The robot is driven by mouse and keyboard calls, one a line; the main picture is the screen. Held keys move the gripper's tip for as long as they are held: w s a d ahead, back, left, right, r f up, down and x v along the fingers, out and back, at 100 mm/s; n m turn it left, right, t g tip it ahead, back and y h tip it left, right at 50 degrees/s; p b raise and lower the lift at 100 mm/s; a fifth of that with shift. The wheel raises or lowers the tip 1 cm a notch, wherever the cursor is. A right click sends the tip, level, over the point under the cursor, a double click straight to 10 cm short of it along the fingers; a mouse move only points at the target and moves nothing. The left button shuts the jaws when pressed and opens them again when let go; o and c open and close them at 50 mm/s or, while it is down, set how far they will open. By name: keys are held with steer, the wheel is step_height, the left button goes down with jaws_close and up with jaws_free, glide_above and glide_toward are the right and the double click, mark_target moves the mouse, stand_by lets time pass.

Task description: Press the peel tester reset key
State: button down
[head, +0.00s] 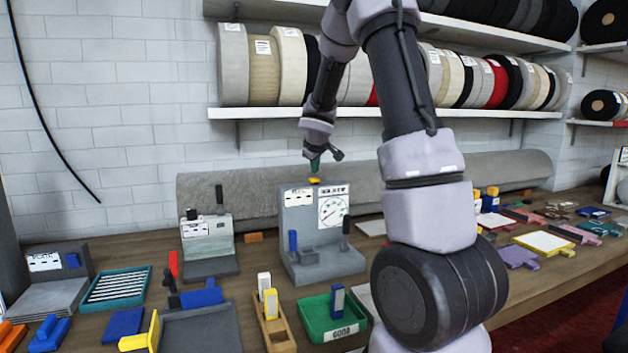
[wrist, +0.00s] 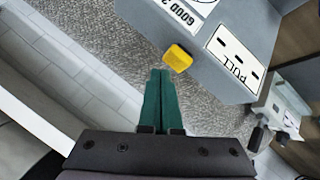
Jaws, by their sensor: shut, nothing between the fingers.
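The peel tester (head: 297,209) is a grey upright block on a base, with a round dial and a label plate on its front. In the wrist view the tester (wrist: 225,45) shows a plate reading "PULL". A small yellow key (head: 314,181) sits on its top edge; it also shows in the wrist view (wrist: 178,57). My gripper (head: 314,168) is above the key, pointing down. In the wrist view its green fingers (wrist: 160,72) are together and empty, their tips close to the key with a small gap in the picture. Contact cannot be told for certain.
A grey rolled rug (head: 230,195) lies behind the tester. A smaller grey device (head: 208,240) stands to the left. A green tray (head: 318,318) and a wooden holder (head: 275,325) are in front. A shelf of tape rolls (head: 470,113) hangs above.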

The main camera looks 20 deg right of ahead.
mark_target(315, 179)
steer(key=shift+r, duration=2.55)
steer(key=shift+s+r, duration=0.1)
steer(key=shift+s, duration=0.05)
steer(key=s+a+r+m, duration=0.1)
steer(key=s+r+m, duration=0.25)
steer(key=s, duration=0.45)
steer(key=s+a+r+m, duration=0.2)
steer(key=s+r, duration=0.2)
steer(key=s, duration=0.5)
steer(key=s+a+m+y, duration=0.2)
steer(key=s+a, duration=0.2)
steer(key=s, duration=0.6)
steer(key=s+a+f+m+g+y, duration=0.1)
steer(key=s+a+m+y, duration=0.1)
steer(key=s, duration=0.8)
steer(key=a+y, duration=0.1)
steer(key=a, duration=0.1)
steer(key=shift+s+a+f, duration=0.15)
steer(key=shift+s+a, duration=0.15)
steer(key=shift+s, duration=0.1)
